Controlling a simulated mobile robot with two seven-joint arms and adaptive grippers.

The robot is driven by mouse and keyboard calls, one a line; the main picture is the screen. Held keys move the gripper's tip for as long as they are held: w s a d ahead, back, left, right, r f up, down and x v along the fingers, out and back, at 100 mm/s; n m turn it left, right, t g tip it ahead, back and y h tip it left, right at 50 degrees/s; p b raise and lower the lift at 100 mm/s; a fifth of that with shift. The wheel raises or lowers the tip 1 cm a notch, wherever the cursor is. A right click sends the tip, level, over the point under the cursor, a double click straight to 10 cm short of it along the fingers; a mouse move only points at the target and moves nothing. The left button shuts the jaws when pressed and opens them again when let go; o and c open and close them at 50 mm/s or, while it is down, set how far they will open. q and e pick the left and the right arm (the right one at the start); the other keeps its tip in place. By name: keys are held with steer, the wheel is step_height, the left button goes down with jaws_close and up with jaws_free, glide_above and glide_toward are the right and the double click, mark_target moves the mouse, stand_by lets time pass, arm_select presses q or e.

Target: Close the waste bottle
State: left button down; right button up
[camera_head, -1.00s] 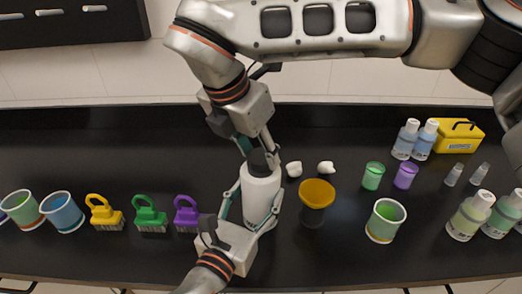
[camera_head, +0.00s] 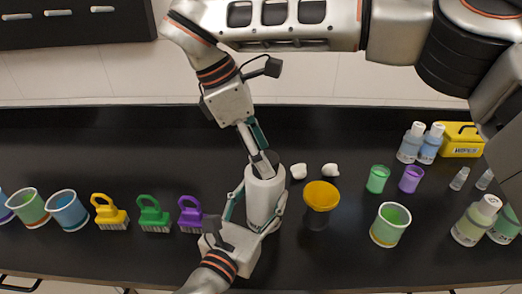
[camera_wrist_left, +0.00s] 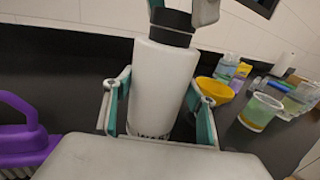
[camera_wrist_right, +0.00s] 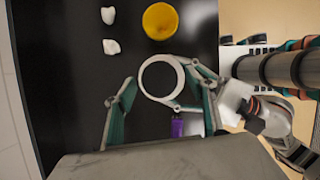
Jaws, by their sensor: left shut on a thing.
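The waste bottle (camera_head: 262,203) is a white cylinder standing upright on the dark bench in the head view. It also shows in the left wrist view (camera_wrist_left: 160,85) with a black cap-like top (camera_wrist_left: 172,28). In the right wrist view its top is a white ring (camera_wrist_right: 161,60) around a dark centre. My left gripper (camera_head: 253,212) is shut around the bottle's body from the near side. My right gripper (camera_head: 262,160) reaches down from above. Its fingers stand apart on either side of the black top. Whether they touch it cannot be told.
A yellow funnel (camera_head: 321,195) stands just right of the bottle, with two white lumps (camera_head: 330,170) behind it. Purple (camera_head: 191,213), green (camera_head: 153,213) and yellow (camera_head: 109,210) brushes lie left. Cups, including a green one (camera_head: 390,224), and bottles (camera_head: 473,220) fill the right. The bench behind is clear.

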steer(key=shift+r, duration=2.3)
